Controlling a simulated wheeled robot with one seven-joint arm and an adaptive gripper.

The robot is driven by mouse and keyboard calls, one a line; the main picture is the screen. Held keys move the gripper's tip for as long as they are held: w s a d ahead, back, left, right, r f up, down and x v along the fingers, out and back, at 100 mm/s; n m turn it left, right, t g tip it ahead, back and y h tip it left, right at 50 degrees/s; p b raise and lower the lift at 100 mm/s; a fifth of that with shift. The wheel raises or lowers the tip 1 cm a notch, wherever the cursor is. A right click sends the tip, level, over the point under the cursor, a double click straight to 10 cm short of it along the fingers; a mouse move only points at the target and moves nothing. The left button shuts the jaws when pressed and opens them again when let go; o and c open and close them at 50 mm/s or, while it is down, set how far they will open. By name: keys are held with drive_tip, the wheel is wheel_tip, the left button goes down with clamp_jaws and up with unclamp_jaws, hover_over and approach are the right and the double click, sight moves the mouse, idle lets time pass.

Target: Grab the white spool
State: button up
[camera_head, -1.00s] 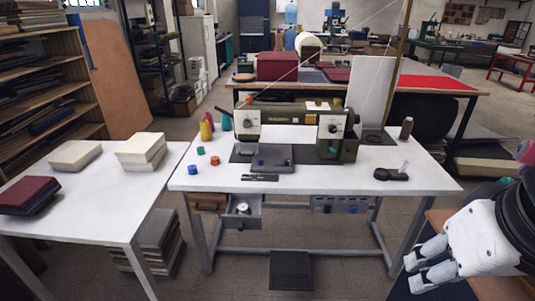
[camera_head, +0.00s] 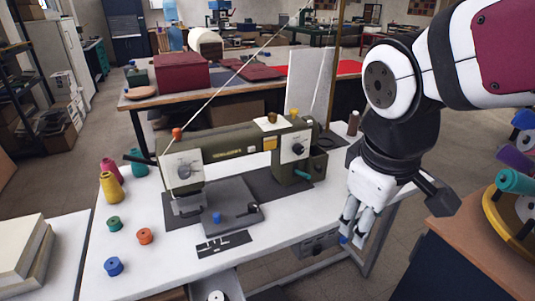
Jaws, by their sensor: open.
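A small white spool (camera_head: 216,296) shows at the bottom edge of the picture, in the open drawer (camera_head: 232,283) under the sewing table; most of the drawer is cut off. A whitish round piece (camera_head: 525,208) also sits on the round yellow stand at the right edge, but I cannot tell whether it is a spool. My gripper (camera_head: 353,232) is open and empty, fingers pointing down, near the right front edge of the sewing table. It is well to the right of the drawer and apart from both white things.
A green sewing machine (camera_head: 240,150) stands on the white table (camera_head: 170,225). Green (camera_head: 113,223), orange (camera_head: 144,236) and blue (camera_head: 112,266) spools lie at its left. The yellow round stand (camera_head: 500,225) with coloured spools rests on a wooden-topped cabinet (camera_head: 470,262) at right.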

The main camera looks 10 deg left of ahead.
drive_tip(key=w+a+f+n+b, duration=0.1)
drive_tip(key=w+a+f+n, duration=0.35)
drive_tip(key=a, duration=0.25)
drive_tip(key=n+g+y+b, duration=0.1)
drive_tip(key=n+g+b, duration=0.3)
drive_tip(key=n, duration=0.8)
hover_over(216, 298)
drive_tip(key=shift+t, duration=0.6)
drive_tip(key=f, duration=2.6)
drive_tip(key=shift+w+f+b, duration=0.2)
drive_tip(key=shift+f+b, duration=0.05)
drive_tip(key=shift+b, duration=0.1)
drive_tip(key=shift+s+f+b, duration=0.2)
drive_tip(key=shift+f+b, duration=0.15)
drive_tip(key=shift+f, duration=2.7)
drive_tip(key=c, duration=0.6)
